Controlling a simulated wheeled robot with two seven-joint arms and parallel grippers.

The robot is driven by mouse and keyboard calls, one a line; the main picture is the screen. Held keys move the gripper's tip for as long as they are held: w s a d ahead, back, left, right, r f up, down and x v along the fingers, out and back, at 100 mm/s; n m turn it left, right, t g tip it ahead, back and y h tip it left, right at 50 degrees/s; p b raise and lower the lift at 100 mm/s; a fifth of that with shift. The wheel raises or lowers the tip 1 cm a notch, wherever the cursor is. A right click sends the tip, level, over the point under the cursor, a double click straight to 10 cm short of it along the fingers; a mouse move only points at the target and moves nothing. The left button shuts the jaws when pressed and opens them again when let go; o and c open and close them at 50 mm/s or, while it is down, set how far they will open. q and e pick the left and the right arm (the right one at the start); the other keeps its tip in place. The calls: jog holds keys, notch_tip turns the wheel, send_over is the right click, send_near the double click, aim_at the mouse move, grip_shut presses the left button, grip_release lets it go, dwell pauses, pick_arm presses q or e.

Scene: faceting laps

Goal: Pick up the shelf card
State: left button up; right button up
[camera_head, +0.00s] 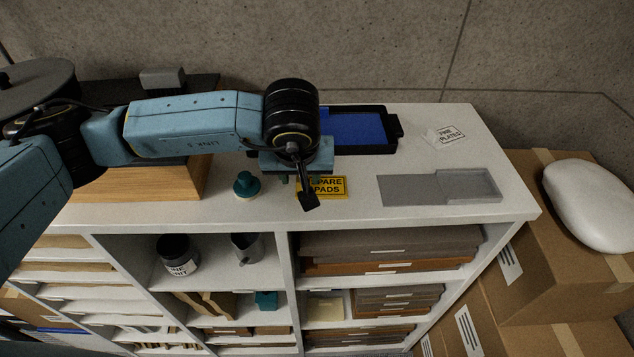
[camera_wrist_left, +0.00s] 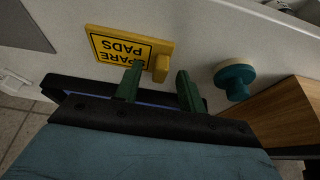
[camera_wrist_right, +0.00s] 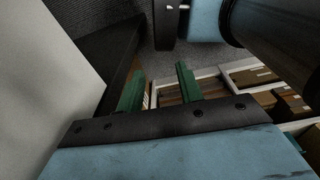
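My left gripper (camera_head: 297,180) points down over the card. Its green fingers (camera_wrist_left: 158,82) are apart, with the tab between or just beyond the tips; contact cannot be told. A white card (camera_head: 448,134) lettered "PLATES" lies at the back right. My right gripper (camera_wrist_right: 160,85) is open and empty, outside the head view.
A teal knob (camera_head: 246,186) stands left of the yellow card, beside a wooden block (camera_head: 150,182). A blue-lined black tray (camera_head: 393,122) is behind, and a flat grey tray (camera_head: 440,187) to the right. Cardboard boxes (camera_head: 560,240) stand right of the shelf.

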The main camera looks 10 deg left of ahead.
pick_arm(q)
grip_shut()
